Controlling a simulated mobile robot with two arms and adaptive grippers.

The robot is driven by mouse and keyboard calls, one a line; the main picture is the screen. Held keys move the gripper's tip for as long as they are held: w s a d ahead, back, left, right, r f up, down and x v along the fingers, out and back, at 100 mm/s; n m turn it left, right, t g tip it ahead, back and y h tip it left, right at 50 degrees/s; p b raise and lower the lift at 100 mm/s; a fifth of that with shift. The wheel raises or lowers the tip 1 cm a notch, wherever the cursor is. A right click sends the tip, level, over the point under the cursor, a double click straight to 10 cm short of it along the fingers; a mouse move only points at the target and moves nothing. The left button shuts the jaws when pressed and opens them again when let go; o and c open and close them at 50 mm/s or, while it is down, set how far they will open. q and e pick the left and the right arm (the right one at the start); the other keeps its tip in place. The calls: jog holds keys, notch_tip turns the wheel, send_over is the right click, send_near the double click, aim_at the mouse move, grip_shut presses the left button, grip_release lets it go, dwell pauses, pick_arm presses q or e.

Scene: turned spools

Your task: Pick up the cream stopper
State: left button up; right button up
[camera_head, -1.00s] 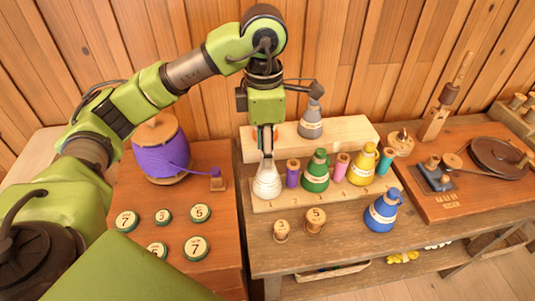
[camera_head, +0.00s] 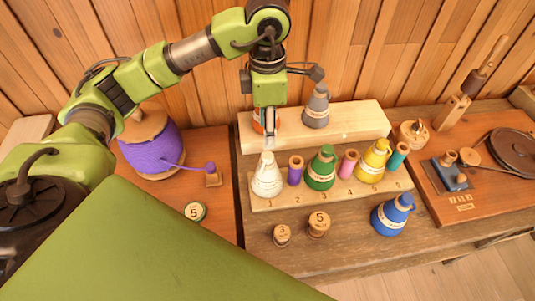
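The cream stopper (camera_head: 266,181), a pale cone with a label band, stands upright at place 1 of the numbered rack (camera_head: 333,195). My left gripper (camera_head: 270,140) points down from above, with its fingertips just over or at the stopper's top. I cannot tell whether they touch it or how far apart they are. My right gripper is not in view.
A purple spool (camera_head: 295,175) and a green stopper (camera_head: 321,172) stand close to its right, then pink, yellow and teal pieces. A grey stopper (camera_head: 317,107) and a partly hidden orange one (camera_head: 258,127) stand on the raised shelf behind. A blue stopper (camera_head: 387,217) is in front.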

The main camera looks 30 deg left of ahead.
aim_at(267, 155)
pick_arm(q)
notch_tip(267, 155, down, 4)
jog(key=shift+w+a+r, duration=0.1)
jog(key=shift+w, duration=0.05)
jog(key=shift+f+p, duration=0.2)
jog(key=shift+p, duration=0.15)
jog(key=f+p, duration=0.1)
jog(key=f, duration=0.1)
jog(key=f+p, duration=0.1)
jog(key=f, duration=0.1)
jog(key=shift+s+d, duration=0.2)
jog(key=shift+s, duration=0.2)
jog(key=shift+f, duration=0.4)
jog(key=shift+w+f, duration=0.1)
jog(key=shift+f, duration=0.05)
jog(key=c, duration=0.8)
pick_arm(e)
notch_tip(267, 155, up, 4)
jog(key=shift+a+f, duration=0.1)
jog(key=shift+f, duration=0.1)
